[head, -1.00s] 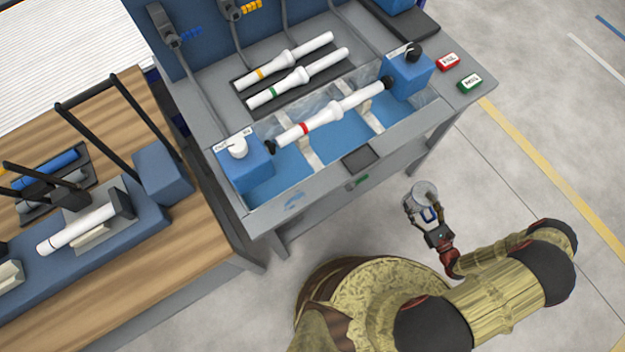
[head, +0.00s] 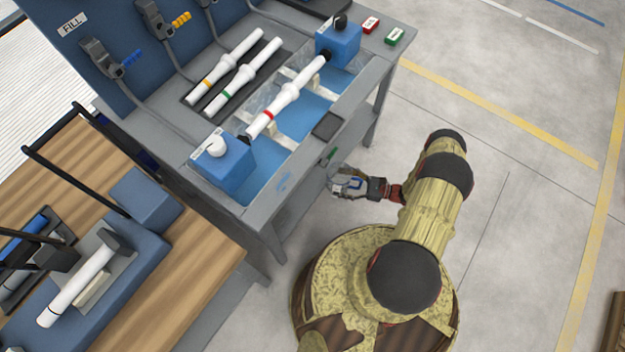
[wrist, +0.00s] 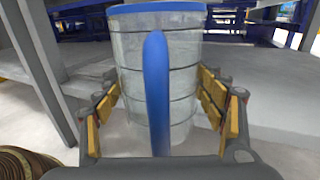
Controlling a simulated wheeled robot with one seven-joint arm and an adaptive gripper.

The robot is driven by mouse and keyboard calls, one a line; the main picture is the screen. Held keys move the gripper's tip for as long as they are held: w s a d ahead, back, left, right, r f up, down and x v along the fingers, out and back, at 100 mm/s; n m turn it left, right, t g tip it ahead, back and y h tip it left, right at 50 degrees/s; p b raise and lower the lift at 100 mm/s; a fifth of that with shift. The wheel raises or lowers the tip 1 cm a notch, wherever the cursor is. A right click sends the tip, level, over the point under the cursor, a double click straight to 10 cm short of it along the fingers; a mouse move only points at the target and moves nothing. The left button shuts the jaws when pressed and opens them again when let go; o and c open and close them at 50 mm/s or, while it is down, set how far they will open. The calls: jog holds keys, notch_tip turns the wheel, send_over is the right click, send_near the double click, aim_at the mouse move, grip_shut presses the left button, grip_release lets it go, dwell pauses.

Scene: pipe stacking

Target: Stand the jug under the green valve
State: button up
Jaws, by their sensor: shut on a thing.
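The jug (wrist: 190,75) is clear, with a blue rim and a blue upright handle facing the wrist camera. My gripper (wrist: 160,105) is shut on it, with the yellow-padded fingers on both sides of its body. The jug looks upright. In the head view my gripper (head: 346,185) is low at the bench's front edge, and the jug there is small and partly hidden. A small green part (head: 328,157), seemingly the green valve, shows at the bench front, just above and left of my gripper. Its outlet cannot be made out.
The grey bench (head: 305,165) carries a blue water trough with a red-banded pipe (head: 285,97) between two blue blocks. Bench legs stand near the jug. A wooden table (head: 190,270) is at the left. Open floor (head: 520,190) lies to the right.

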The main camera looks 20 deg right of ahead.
jog(key=b+x, duration=0.1)
jog(key=x, duration=0.5)
jog(key=shift+w+a, duration=0.15)
jog(key=shift+a, duration=0.05)
jog(key=b+x, duration=0.1)
jog(key=x, duration=0.3)
jog(key=shift+w+a+f+b, duration=0.15)
jog(key=shift+w+b, duration=0.05)
jog(key=shift+b, duration=0.1)
jog(key=shift+f, duration=0.1)
jog(key=shift+f, duration=0.15)
jog(key=o, duration=1.2)
